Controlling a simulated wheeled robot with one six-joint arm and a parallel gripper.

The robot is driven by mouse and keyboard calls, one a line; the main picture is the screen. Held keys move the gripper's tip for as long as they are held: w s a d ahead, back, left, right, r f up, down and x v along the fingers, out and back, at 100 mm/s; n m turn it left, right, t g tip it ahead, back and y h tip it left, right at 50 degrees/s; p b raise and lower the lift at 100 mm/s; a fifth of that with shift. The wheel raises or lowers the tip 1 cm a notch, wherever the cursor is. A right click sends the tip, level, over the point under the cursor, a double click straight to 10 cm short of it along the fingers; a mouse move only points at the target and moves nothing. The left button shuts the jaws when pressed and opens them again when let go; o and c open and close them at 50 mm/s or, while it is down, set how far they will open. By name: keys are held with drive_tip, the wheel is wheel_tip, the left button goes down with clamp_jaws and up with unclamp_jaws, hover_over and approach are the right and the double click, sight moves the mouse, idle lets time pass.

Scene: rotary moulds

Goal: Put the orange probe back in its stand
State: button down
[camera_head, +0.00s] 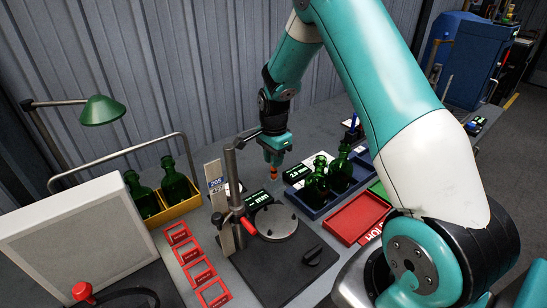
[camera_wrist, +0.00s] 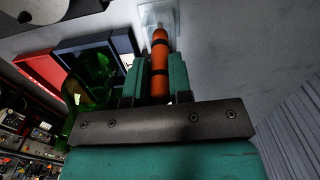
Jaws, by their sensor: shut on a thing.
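My gripper (camera_head: 275,153) points down above the back part of the bench. It is shut on the orange probe (camera_head: 274,173), whose orange tip shows below the fingers. In the wrist view the probe (camera_wrist: 160,62) is an orange rod with dark bands, held between the two teal fingers of my gripper (camera_wrist: 159,72). A pale, see-through square piece (camera_wrist: 158,17) lies beyond the probe's far end. I cannot tell whether it is the stand, or whether the probe touches it.
A round mould plate (camera_head: 277,222) with a post (camera_head: 232,180) stands in front. A blue tray (camera_head: 312,211) of green bottles and a red tray (camera_head: 360,236) are to the right. A yellow crate (camera_head: 172,212) and several red frames (camera_head: 190,253) are left.

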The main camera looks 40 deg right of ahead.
drive_tip(key=c, duration=0.9)
unclamp_jaws()
drive_tip(key=shift+c, duration=0.2)
wheel_tip(320, 180, up, 18)
drive_tip(key=b, duration=0.3)
drive_tip(key=shift+f, duration=0.25)
drive_tip(key=s+a+f+n+t, duration=0.1)
drive_tip(key=s+a+f+n, duration=0.35)
drive_tip(key=s+n, duration=0.45)
drive_tip(key=s+a+f+n+t, duration=0.25)
drive_tip(key=s+a+n, duration=0.25)
drive_tip(key=s+n, duration=0.4)
drive_tip(key=s+a+r+n+g+y, duration=0.1)
drive_tip(key=s+a+r+n+y, duration=0.1)
drive_tip(key=a, duration=0.5)
drive_tip(key=s+a+r+n+g+y, duration=0.2)
drive_tip(key=s+a+r+n, duration=0.2)
drive_tip(key=s+a+r, duration=0.2)
drive_tip(key=shift+s+a+n, duration=0.3)
drive_tip(key=shift+s+a, duration=0.5)
drive_tip(key=shift+s, duration=0.3)
